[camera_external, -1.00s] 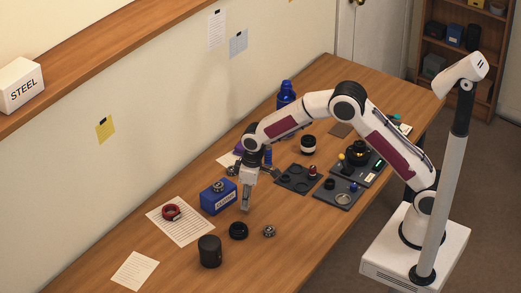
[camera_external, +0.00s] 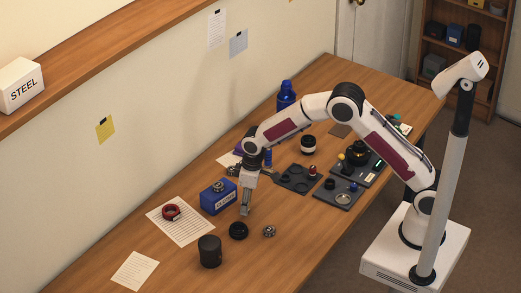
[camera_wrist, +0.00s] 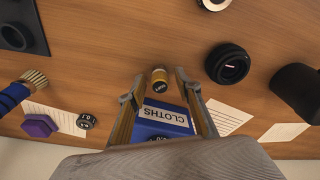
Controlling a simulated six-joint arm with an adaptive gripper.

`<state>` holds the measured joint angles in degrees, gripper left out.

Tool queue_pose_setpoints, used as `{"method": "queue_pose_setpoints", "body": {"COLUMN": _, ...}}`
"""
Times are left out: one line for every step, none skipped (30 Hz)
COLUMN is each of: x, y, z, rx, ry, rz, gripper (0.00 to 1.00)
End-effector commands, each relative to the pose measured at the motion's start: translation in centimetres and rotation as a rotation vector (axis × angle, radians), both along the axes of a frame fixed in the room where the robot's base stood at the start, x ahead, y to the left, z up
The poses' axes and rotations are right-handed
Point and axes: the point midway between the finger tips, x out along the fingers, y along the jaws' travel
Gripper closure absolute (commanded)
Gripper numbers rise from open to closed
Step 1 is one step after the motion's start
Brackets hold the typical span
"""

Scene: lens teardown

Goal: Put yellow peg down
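The yellow peg (camera_wrist: 159,77) is a short yellow cylinder with a dark band, seen in the wrist view. It appears to stand on the wooden table between my fingertips, with a gap to each side. My gripper (camera_wrist: 155,86) is open around it, pointing down. In the external view my gripper (camera_external: 246,211) is low over the table, to the right of the blue cloths box (camera_external: 218,202). I cannot make out the peg there. The cloths box also shows in the wrist view (camera_wrist: 165,115).
A black ring (camera_external: 238,231), a small metal part (camera_external: 269,231) and a dark cylinder (camera_external: 210,252) stand near my gripper. A red ring (camera_external: 171,212) lies on a paper (camera_external: 190,233). Dark trays (camera_external: 291,187) with parts lie at right. The table's front is clear.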

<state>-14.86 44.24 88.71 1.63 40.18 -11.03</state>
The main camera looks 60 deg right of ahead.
Motion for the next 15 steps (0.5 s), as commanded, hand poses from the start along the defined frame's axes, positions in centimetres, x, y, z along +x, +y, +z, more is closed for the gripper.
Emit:
{"method": "queue_pose_setpoints", "body": {"x": 0.0, "y": 0.0, "z": 0.0, "rx": 0.000, "ry": 0.000, "rz": 0.000, "gripper": 0.66}}
{"method": "queue_pose_setpoints", "body": {"x": 0.0, "y": 0.0, "z": 0.1, "rx": 0.000, "ry": 0.000, "rz": 0.000, "gripper": 0.66}}
{"method": "queue_pose_setpoints", "body": {"x": 0.0, "y": 0.0, "z": 0.2, "rx": 0.000, "ry": -0.001, "rz": 0.000, "gripper": 0.66}}
{"method": "queue_pose_setpoints", "body": {"x": 0.0, "y": 0.0, "z": 0.2, "rx": 0.000, "ry": -0.001, "rz": 0.000, "gripper": 0.66}}
{"method": "queue_pose_setpoints", "body": {"x": 0.0, "y": 0.0, "z": 0.3, "rx": 0.000, "ry": -0.001, "rz": 0.000, "gripper": 0.66}}
{"method": "queue_pose_setpoints", "body": {"x": 0.0, "y": 0.0, "z": 0.5, "rx": 0.001, "ry": -0.002, "rz": 0.000, "gripper": 0.66}}
{"method": "queue_pose_setpoints", "body": {"x": 0.0, "y": 0.0, "z": 0.7, "rx": 0.001, "ry": -0.002, "rz": 0.000, "gripper": 0.66}}
{"method": "queue_pose_setpoints", "body": {"x": 0.0, "y": 0.0, "z": 0.9, "rx": 0.001, "ry": -0.002, "rz": 0.000, "gripper": 0.66}}
{"method": "queue_pose_setpoints", "body": {"x": 0.0, "y": 0.0, "z": 1.1, "rx": 0.001, "ry": -0.002, "rz": 0.000, "gripper": 0.66}}
{"method": "queue_pose_setpoints", "body": {"x": 0.0, "y": 0.0, "z": 1.4, "rx": 0.001, "ry": -0.002, "rz": 0.000, "gripper": 0.66}}
{"method": "queue_pose_setpoints", "body": {"x": -0.1, "y": -0.1, "z": 1.7, "rx": 0.001, "ry": -0.002, "rz": 0.000, "gripper": 0.66}}
{"method": "queue_pose_setpoints", "body": {"x": -0.1, "y": -0.1, "z": 2.1, "rx": 0.001, "ry": -0.002, "rz": 0.000, "gripper": 0.66}}
{"method": "queue_pose_setpoints", "body": {"x": -0.1, "y": -0.1, "z": 2.5, "rx": 0.000, "ry": -0.003, "rz": 0.000, "gripper": 0.66}}
{"method": "queue_pose_setpoints", "body": {"x": -0.2, "y": -0.1, "z": 2.9, "rx": 0.000, "ry": -0.003, "rz": 0.000, "gripper": 0.66}}
{"method": "queue_pose_setpoints", "body": {"x": -0.3, "y": -0.1, "z": 3.4, "rx": 0.000, "ry": -0.003, "rz": 0.000, "gripper": 0.66}}
